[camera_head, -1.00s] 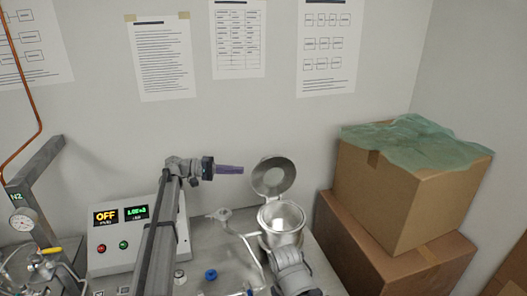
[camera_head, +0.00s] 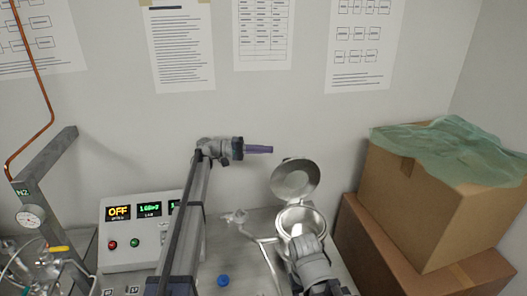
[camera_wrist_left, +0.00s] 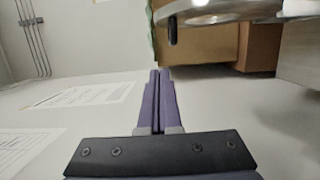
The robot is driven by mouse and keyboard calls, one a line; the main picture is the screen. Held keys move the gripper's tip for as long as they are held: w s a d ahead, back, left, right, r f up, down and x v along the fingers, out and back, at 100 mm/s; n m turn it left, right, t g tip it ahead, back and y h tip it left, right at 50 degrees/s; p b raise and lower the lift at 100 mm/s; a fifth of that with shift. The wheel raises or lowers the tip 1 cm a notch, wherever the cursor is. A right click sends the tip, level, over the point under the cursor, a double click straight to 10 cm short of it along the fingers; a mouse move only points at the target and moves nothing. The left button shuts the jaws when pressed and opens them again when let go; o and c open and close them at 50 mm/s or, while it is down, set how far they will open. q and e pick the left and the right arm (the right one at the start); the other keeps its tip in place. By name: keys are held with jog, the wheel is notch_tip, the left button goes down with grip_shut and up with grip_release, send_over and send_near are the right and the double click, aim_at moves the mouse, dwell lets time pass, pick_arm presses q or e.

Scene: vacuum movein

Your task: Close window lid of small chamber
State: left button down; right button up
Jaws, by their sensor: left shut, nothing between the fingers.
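The small chamber (camera_head: 289,220) is a round metal pot with an open mouth, right of centre in the head view. Its round window lid (camera_head: 294,188) stands up, tilted back from the mouth, at the far rim. My left gripper (camera_head: 272,149) has purple fingers pressed together and empty. In the head view its tips point right, just up and left of the lid's upper edge, with a small visible gap. In the left wrist view the shut fingers (camera_wrist_left: 160,72) point toward a metal ring-shaped part (camera_wrist_left: 215,18) at the top.
A control box (camera_head: 125,258) reading OFF stands left, beside a gauge (camera_head: 30,217) and copper tube. Stacked cardboard boxes (camera_head: 405,205) with green sheeting (camera_head: 440,150) stand right. A papered wall (camera_head: 340,125) is behind. A blue knob (camera_head: 223,280) sits in front.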

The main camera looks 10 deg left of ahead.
aim_at(285, 161)
pick_arm(q)
jog(key=d, duration=0.2)
jog(key=s+d, duration=0.1)
jog(key=d, duration=0.1)
jog(key=s+d, duration=0.1)
jog(key=d, duration=0.2)
jog(key=shift+s+d, duration=0.1)
jog(key=shift+s, duration=0.15)
jog(key=shift+s+d, duration=0.2)
jog(key=shift+s, duration=0.3)
